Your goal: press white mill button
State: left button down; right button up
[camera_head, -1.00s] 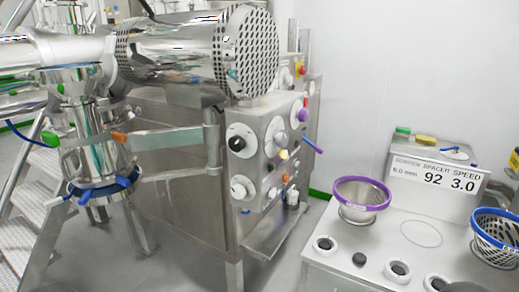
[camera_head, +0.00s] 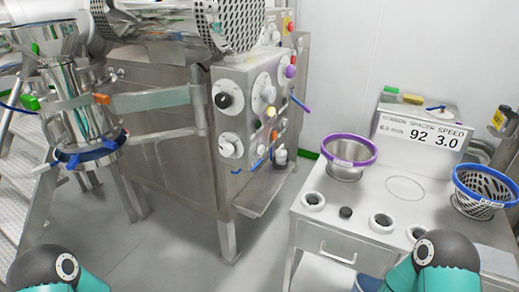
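The steel mill control panel (camera_head: 247,115) stands on the side of the steel cabinet, left of centre. Which of these is the white mill button I cannot tell at this size. Teal and dark parts of my two arms show at the bottom left and bottom right corners, well apart from the panel. Neither gripper is in view.
A white bench (camera_head: 336,215) with a display reading 92 and 3.0 stands at the right, holding a purple-rimmed bowl (camera_head: 347,166) and a blue-rimmed perforated basket (camera_head: 484,197). A steel cabinet (camera_head: 165,135) and stepped platform fill the left. Grey floor (camera_head: 180,255) lies open in front.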

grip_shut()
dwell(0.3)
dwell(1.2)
